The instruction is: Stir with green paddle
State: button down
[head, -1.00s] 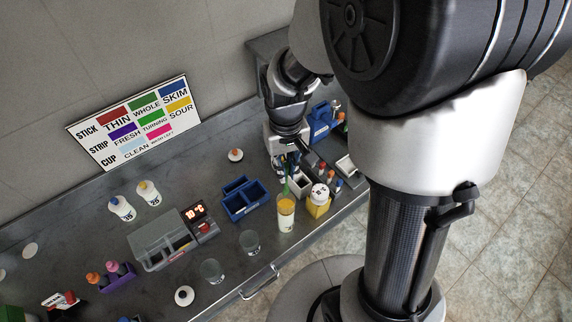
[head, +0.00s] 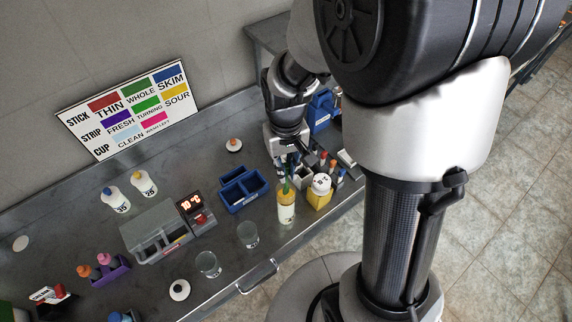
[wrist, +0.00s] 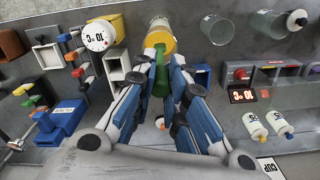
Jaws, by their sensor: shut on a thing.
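My gripper (head: 288,174) is shut on the green paddle (wrist: 161,78), which hangs down between its fingers. In the head view the green paddle (head: 286,188) stands nearly upright at the mouth of a glass of pale yellow liquid (head: 286,212). In the wrist view the paddle runs up to the same glass (wrist: 160,40). Its lower end is hidden, so I cannot tell how deep it sits. My gripper (wrist: 165,72) is above the glass.
An empty glass (head: 248,235) and a blue bin (head: 243,196) stand to the left. Small racks and bottles crowd the right. The counter's front edge and a handle (head: 258,277) are near.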

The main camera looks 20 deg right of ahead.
aim_at(286, 187)
jog(key=shift+f+b, duration=1.8)
jog(key=shift+f, duration=0.75)
jog(key=shift+a, duration=0.1)
